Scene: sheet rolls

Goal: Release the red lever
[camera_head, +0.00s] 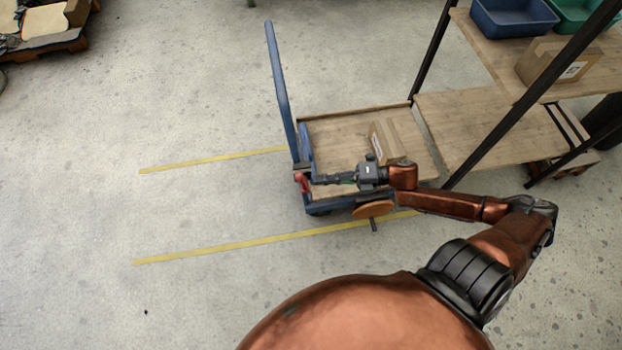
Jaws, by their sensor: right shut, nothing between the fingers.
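The red lever (302,182) is a small red piece low on the front left corner of the cart, near the base of the blue handle (279,85). My right gripper (318,180) is shut with nothing between its fingers. Its tips point left and are just right of the lever; I cannot tell whether they touch it. My right arm reaches in from the lower right across the cart's front edge. My left gripper is not in view.
The cart has a wooden deck (335,135) with a cardboard box (401,140) on it. A wooden shelf unit (490,125) stands against its right side, with a blue bin (514,18) above. Yellow floor lines (215,247) run left from the cart.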

